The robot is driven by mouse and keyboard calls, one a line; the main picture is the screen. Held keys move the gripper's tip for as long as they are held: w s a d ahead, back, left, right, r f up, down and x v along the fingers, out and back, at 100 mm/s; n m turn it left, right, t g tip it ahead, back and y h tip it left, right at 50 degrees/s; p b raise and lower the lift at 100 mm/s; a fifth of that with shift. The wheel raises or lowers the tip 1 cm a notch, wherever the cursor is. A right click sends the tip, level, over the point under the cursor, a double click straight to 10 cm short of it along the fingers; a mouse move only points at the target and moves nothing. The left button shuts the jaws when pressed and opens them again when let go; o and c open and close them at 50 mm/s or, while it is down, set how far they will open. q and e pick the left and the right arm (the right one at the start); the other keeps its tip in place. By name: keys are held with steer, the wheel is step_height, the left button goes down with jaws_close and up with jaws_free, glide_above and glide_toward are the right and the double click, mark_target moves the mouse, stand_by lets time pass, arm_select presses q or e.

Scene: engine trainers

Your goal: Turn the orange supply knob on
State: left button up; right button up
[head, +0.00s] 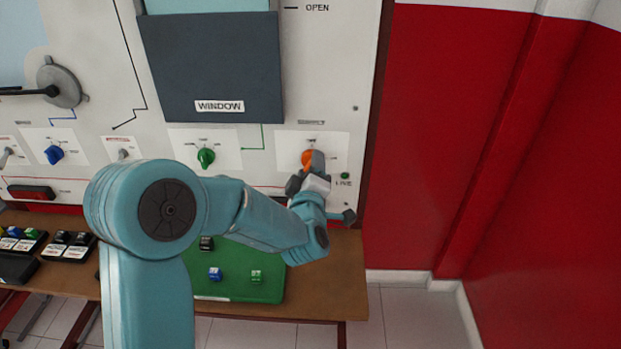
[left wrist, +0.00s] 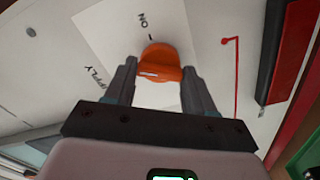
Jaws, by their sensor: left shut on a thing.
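The orange supply knob (head: 308,158) is on a white label plate at the lower right of the panel. In the head view my left gripper (head: 312,168) is at the knob and partly covers it. In the left wrist view the orange knob (left wrist: 160,66) lies between the two fingers of my left gripper (left wrist: 158,80), which is shut on it. The word "ON" and a short mark show beside the knob; part of the word "SUPPLY" shows on the plate's left. My right gripper is not in view.
A green knob (head: 206,157) and a blue knob (head: 54,154) are farther left on the panel. A green "LIVE" lamp (head: 345,175) is just right of my gripper. A green mat (head: 240,262) with small blocks lies on the wooden table (head: 340,275) below.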

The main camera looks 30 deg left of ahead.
arm_select(q)
steer(key=shift+m+b, duration=0.95)
steer(key=shift+m, duration=4.85)
steer(key=o, duration=1)
steer(key=shift+o, duration=0.2)
